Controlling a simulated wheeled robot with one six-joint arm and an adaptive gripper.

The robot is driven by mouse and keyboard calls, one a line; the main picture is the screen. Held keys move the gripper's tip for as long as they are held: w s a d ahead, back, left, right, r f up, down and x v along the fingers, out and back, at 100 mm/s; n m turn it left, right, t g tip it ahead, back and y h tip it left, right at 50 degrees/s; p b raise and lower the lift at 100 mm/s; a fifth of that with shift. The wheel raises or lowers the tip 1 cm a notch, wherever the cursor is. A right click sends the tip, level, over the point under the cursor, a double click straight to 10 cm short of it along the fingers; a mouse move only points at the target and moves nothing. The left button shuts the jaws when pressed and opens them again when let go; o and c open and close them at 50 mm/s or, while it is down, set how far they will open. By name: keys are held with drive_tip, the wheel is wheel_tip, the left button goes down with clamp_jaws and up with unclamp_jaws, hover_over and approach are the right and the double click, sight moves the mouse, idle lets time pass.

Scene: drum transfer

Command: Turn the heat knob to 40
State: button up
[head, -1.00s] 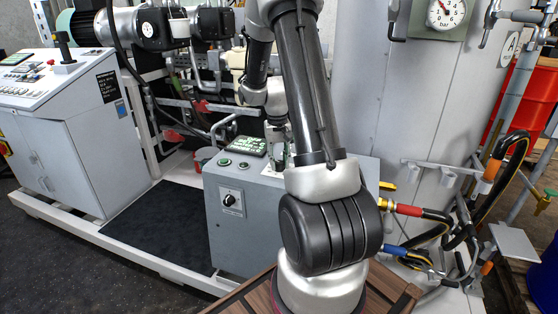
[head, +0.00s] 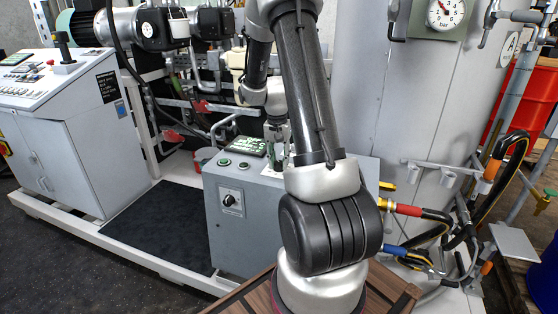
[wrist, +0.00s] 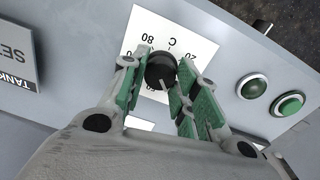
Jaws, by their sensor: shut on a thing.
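The heat knob (wrist: 160,70) is black and round, on a white dial plate (wrist: 176,24) marked C in the wrist view. In the head view my arm hides the knob, and only part of the gripper (head: 278,152) shows over the grey control box (head: 267,222).
The box's front carries another black knob (head: 229,200). A tall grey tank (head: 375,100) and hoses (head: 435,215) stand at right.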

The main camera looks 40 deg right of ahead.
sight(278, 162)
drive_tip(key=o, duration=1)
drive_tip(key=r, duration=1.2)
drive_tip(key=shift+w+a, duration=0.15)
drive_tip(key=shift+w, duration=0.05)
